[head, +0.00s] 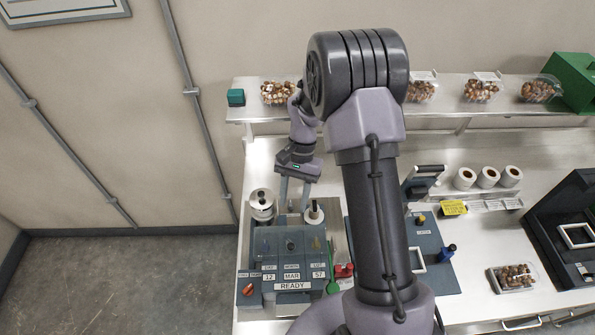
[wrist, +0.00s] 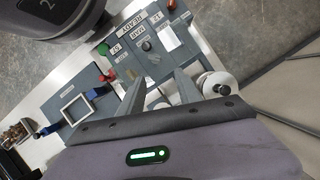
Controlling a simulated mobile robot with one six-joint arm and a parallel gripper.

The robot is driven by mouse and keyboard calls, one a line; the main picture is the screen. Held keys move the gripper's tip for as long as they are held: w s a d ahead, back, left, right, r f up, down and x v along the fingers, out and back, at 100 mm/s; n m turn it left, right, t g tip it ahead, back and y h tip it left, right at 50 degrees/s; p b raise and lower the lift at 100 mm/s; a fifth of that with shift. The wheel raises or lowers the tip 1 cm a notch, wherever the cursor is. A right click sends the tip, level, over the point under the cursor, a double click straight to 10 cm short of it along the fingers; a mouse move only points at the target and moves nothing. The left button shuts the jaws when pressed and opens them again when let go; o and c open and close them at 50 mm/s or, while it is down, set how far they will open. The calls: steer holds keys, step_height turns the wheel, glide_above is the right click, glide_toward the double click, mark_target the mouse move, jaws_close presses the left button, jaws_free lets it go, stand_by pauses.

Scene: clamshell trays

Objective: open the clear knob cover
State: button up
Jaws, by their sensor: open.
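The labelling machine (head: 262,312) shows labels for day 12, month MAR and lot 57, with a READY plate at its front. A small dark knob (head: 290,245) stands on its upper face behind the month label. The clear cover is hard to make out against the grey panel, and I cannot tell its edges or whether it is raised. My gripper (head: 293,203) is open and empty, above the back of the machine, between two white rolls. In the wrist view my gripper (wrist: 160,80) points toward the panel, with the machine's READY plate (wrist: 130,25) beyond the fingertips.
A left roll (head: 262,204) and a right roll (head: 314,212) stand close to the fingers. An orange-red knob (head: 248,289) is at the machine's front left. Red parts (head: 344,270) lie at its right. Nut trays (head: 482,91) line the shelf behind.

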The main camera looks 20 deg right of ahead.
steer(key=p+v, duration=0.1)
steer(key=v, duration=1)
steer(key=shift+d+r, duration=0.2)
steer(key=shift+r, duration=0.1)
